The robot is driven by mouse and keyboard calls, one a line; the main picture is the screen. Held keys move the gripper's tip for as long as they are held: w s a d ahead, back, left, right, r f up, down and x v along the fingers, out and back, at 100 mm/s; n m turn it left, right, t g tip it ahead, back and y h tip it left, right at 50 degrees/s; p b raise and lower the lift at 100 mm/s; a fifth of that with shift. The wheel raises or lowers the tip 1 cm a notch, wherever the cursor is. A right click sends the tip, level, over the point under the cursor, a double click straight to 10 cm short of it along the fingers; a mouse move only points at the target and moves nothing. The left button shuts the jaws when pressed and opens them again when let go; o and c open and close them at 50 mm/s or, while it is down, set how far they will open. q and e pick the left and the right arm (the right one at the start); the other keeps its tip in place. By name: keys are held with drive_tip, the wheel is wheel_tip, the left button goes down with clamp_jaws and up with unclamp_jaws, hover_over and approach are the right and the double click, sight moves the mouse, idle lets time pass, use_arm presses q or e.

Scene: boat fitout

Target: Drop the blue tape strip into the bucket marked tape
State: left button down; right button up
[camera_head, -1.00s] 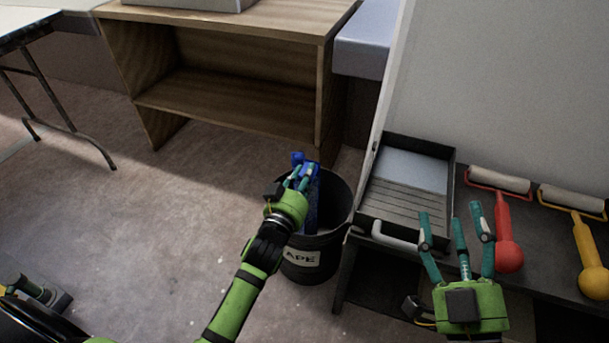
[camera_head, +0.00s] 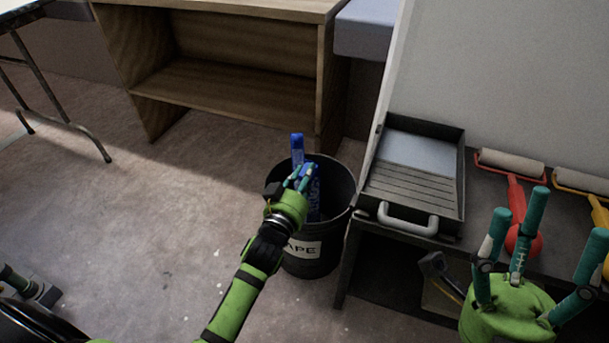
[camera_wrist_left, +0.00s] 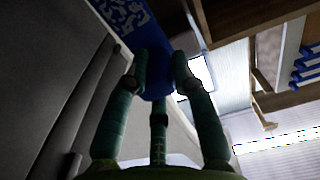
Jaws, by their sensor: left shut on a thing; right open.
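The blue tape strip (camera_head: 297,148) is held in my left gripper (camera_head: 302,178), which is shut on it over the mouth of the black bucket. Part of the strip stands up above the fingers and part hangs at the bucket's opening. The strip (camera_wrist_left: 155,85) also shows between the fingers in the left wrist view. The black bucket (camera_head: 335,225) stands on the floor with a white label; "APE" is readable, the rest is hidden by my left arm. My right gripper (camera_head: 525,235) is open and empty at the lower right, in front of the bench.
A paint tray (camera_head: 408,215) and rollers with red (camera_head: 518,215) and yellow handles lie on the dark bench right of the bucket. A wooden shelf unit (camera_head: 230,95) stands behind. A folding table (camera_head: 45,85) is at left. The floor left of the bucket is clear.

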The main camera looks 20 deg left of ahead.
use_arm(q)
drive_tip(key=c, duration=1)
unclamp_jaws()
drive_tip(key=shift+o, duration=0.2)
drive_tip(key=o, duration=0.7)
drive_tip(key=shift+c, duration=0.2)
drive_tip(key=s+p, duration=0.3)
drive_tip(key=s, duration=0.4)
drive_tip(key=shift+s, duration=0.25)
drive_tip(key=shift+a, duration=0.1)
